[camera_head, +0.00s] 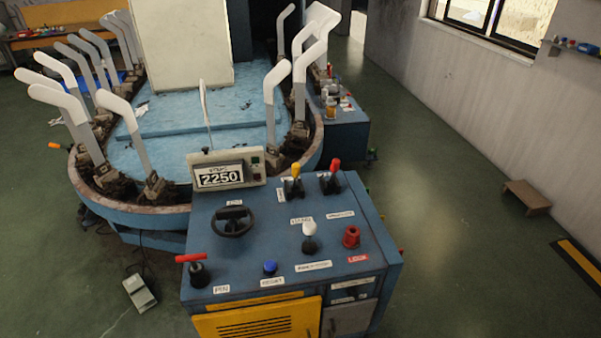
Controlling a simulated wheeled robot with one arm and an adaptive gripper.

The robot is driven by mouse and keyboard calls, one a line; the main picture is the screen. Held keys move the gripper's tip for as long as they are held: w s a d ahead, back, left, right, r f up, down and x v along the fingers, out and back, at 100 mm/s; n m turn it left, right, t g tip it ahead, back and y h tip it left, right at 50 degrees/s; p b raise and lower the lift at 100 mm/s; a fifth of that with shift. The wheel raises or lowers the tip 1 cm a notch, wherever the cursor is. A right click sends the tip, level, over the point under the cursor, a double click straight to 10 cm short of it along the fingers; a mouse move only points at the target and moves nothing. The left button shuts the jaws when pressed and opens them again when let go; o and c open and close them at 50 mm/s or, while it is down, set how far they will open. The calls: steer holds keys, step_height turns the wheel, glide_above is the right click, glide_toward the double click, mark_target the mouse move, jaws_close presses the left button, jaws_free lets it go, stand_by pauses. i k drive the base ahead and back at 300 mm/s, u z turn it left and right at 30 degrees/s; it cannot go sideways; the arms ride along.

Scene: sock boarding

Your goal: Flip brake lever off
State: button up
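A blue control console (263,222) stands in front of me with several controls on its top. A lever with a yellow handle (295,170) and a lever with a red handle (334,166) stand upright at its back right, each in a dark slotted base. Small white labels (341,214) lie in front of them, too small to read, so I cannot tell which lever is the brake lever. A red T-handle (190,258) is at the front left, and a white-knobbed lever (309,229) is near the middle. My gripper is not in view.
The console top also holds a black handwheel (232,222), a blue button (270,267), a red knob (351,238) and a display reading 2250 (220,177). Behind is an oval machine with several white sock forms (275,80). The floor at right (450,200) is mostly clear.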

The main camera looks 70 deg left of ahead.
mark_target(336, 163)
steer(key=u, duration=2.25)
steer(key=k, duration=0.55)
steer(key=u, duration=0.4)
steer(key=i, duration=1.35)
steer(key=u, duration=0.1)
